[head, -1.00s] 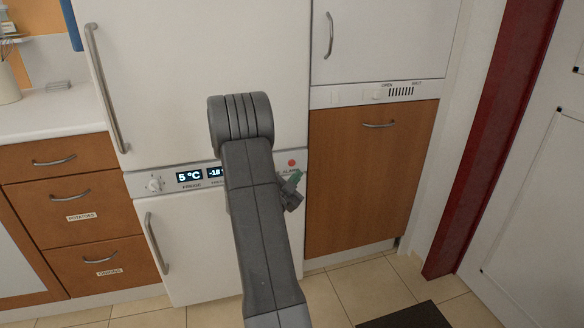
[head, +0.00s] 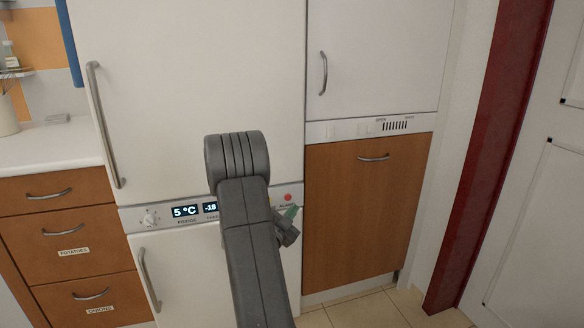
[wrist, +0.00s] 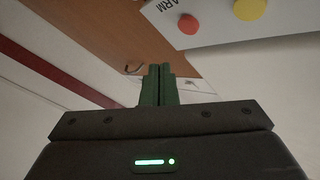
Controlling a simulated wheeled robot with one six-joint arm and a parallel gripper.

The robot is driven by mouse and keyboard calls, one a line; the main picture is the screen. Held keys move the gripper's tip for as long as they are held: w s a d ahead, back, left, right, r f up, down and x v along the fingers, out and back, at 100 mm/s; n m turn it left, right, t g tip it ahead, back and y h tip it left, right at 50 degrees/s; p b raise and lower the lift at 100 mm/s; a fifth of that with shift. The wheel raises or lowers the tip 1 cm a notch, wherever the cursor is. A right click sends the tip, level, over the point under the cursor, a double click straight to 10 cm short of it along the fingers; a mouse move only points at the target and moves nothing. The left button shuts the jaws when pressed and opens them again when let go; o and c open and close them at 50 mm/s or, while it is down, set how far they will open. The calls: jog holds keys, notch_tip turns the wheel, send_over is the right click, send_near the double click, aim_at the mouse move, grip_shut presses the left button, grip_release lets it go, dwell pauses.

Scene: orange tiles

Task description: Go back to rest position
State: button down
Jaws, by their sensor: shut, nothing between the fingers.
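My gripper (wrist: 158,72) shows in the wrist view with its two green fingers together and nothing between them. In the head view my gripper (head: 291,212) is mostly hidden behind my grey arm, with only a green fingertip showing just below the red alarm button (head: 288,197). The wrist view shows the red button (wrist: 188,24) and a yellow button (wrist: 250,8) on the white panel, above and to the right of the fingers. The fingers appear apart from the buttons. My arm rises from the bottom of the head view in front of the fridge.
The white fridge (head: 190,80) fills the middle, with its doors shut and a display reading 5 °C. A wooden cabinet (head: 365,215) stands to its right, beside a dark red door frame (head: 490,150). Wooden drawers (head: 65,235) and a white counter (head: 60,146) are at left.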

jog(key=p, duration=0.2)
jog(key=shift+w+r+p, duration=0.2)
jog(key=shift+w+p, duration=0.1)
jog(key=shift+s+p, duration=0.1)
jog(key=shift+p, duration=0.75)
jog(key=shift+s+d+f+b, duration=0.1)
jog(key=shift+s+d+b, duration=0.25)
jog(key=shift+s, duration=0.55)
jog(key=shift+s+d+f+b, duration=0.1)
jog(key=shift+s+d+b, duration=0.1)
jog(key=shift+s+b, duration=0.5)
jog(key=shift+s+d+f+b, duration=0.1)
jog(key=shift+s+d+b, duration=0.15)
jog(key=shift+s, duration=0.8)
jog(key=shift+r, duration=0.1)
jog(key=w, duration=0.2)
jog(key=w+a+b, duration=0.1)
jog(key=w, duration=0.2)
jog(key=shift+w+a+f, duration=0.25)
jog(key=shift+w+a, duration=0.05)
jog(key=shift+a, duration=0.1)
